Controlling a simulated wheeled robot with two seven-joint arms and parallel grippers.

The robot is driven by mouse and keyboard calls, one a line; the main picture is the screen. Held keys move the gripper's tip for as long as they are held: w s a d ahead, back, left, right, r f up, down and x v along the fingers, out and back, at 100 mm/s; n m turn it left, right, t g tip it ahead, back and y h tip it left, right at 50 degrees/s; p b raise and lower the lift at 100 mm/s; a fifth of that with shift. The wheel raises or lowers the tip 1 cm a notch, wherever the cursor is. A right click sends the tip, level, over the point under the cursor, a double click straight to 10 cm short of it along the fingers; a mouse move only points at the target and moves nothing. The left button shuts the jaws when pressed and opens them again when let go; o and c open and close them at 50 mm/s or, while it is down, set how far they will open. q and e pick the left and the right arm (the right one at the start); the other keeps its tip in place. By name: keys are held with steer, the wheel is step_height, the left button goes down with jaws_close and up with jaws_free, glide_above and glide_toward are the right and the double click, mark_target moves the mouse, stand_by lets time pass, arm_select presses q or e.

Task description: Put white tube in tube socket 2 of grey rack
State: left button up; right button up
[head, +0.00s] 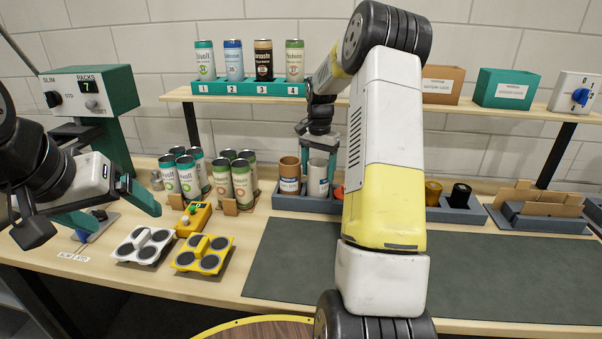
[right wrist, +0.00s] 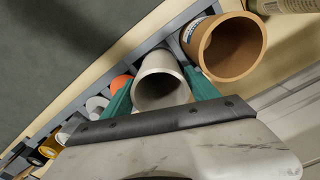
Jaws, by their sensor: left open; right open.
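The white tube (head: 317,180) stands upright in the grey rack (head: 296,206), just right of a brown tube (head: 289,172). In the right wrist view the white tube (right wrist: 161,82) sits between the two teal fingers of my right gripper (right wrist: 160,96), with the brown tube (right wrist: 224,46) beside it. My right gripper (head: 317,164) is open around the white tube, pointing down from above; finger contact cannot be told. The tube's base is hidden inside the rack. My left gripper (head: 112,210) is open and empty at the left, above the table.
My right arm hides part of the rack's right side. An orange item (right wrist: 119,84) is next to the white tube. Several cans (head: 188,178) stand left of the rack. A dark mat (head: 285,260) lies clear in front. A shelf (head: 385,98) runs above.

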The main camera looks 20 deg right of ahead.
step_height(320, 180, up, 9)
steer(key=s+a+r+n+t, duration=0.2)
steer(key=s+a+r+n, duration=0.1)
steer(key=s+a+r, duration=0.35)
steer(key=s+a+n+t+y, duration=0.1)
steer(key=s+a, duration=0.4)
steer(key=s, duration=0.7)
steer(key=s+a+r+n+t+y, duration=0.1)
steer(key=s+a+n+t, duration=0.2)
steer(key=s+n, duration=0.3)
steer(key=s+a, duration=0.1)
steer(key=s, duration=0.4)
steer(key=shift+s+a, duration=0.35)
steer(key=shift+s, duration=0.05)
